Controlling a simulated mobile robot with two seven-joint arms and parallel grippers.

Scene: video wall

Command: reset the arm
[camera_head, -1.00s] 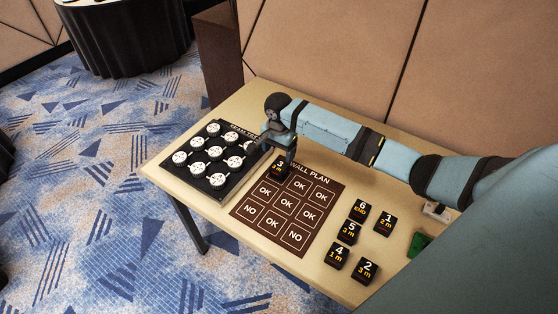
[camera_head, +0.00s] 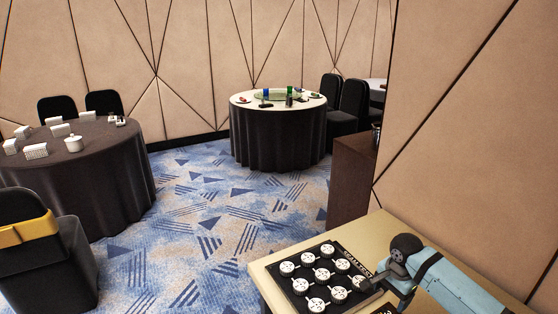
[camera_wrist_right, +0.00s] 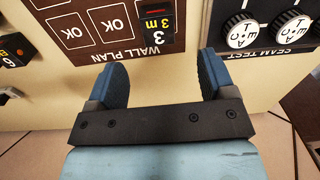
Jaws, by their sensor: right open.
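My right arm (camera_head: 460,286) reaches in from the lower right of the head view, over the light wooden table (camera_head: 262,272). My right gripper (camera_wrist_right: 160,85) shows in the right wrist view with two blue fingers wide apart and nothing between them. A black block marked 3 (camera_wrist_right: 157,22) lies on the WALL PLAN board (camera_wrist_right: 98,46), beyond the fingertips and apart from them. In the head view the gripper end is beside the black SEAM TEST board (camera_head: 337,301) with its white dials, partly hiding it. My left gripper is not in view.
Another black block (camera_wrist_right: 14,48) lies left of the board in the wrist view. A dark cabinet (camera_head: 350,180) stands behind the table by the panelled wall. Round tables (camera_head: 278,135) and chairs (camera_head: 347,105) stand farther off on blue carpet.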

